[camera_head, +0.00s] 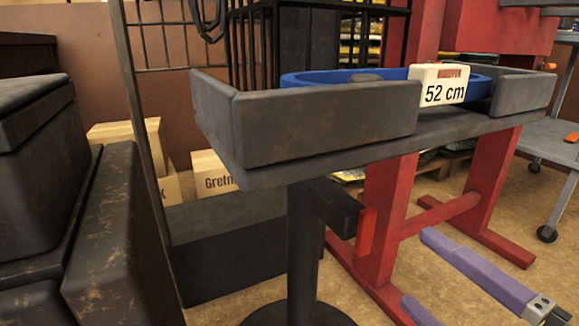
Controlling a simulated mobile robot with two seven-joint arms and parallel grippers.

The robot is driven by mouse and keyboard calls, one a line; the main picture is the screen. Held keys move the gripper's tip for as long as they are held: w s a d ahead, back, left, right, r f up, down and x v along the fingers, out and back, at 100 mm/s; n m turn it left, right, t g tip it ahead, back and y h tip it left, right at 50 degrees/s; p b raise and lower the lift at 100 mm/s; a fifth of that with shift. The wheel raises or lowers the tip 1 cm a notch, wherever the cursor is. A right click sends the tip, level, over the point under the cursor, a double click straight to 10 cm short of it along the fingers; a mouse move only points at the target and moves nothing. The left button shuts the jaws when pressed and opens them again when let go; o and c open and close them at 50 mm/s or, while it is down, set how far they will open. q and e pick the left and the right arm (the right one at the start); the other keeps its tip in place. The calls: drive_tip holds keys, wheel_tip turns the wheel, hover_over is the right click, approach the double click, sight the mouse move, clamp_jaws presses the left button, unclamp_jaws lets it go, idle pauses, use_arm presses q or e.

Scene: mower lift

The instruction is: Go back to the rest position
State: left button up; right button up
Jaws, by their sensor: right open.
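My left gripper is not in view.
The stand's tray holds a blue ring-shaped object (300,79) with a white "52 cm" label block (440,84). A red frame (385,220) stands behind. Dark bulky machinery (120,240) fills the left, with cardboard boxes (212,172) beyond. A grey wheeled cart (552,140) stands right.

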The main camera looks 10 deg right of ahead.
drive_tip(key=s+d+f+m+g+h, duration=0.3)
drive_tip(key=d+m+g+h, duration=0.4)
drive_tip(key=m, duration=0.8)
drive_tip(key=s+a+m+g+y+p, duration=0.2)
drive_tip(key=s+a+m+g+p, duration=0.3)
drive_tip(key=s, duration=0.8)
wheel_tip(320, 180, up, 89)
drive_tip(key=g+p, duration=0.1)
drive_tip(key=p, duration=8.5)
drive_tip(key=shift+a+n, duration=0.35)
drive_tip(key=shift+n, duration=0.05)
drive_tip(key=shift+w+f, duration=0.1)
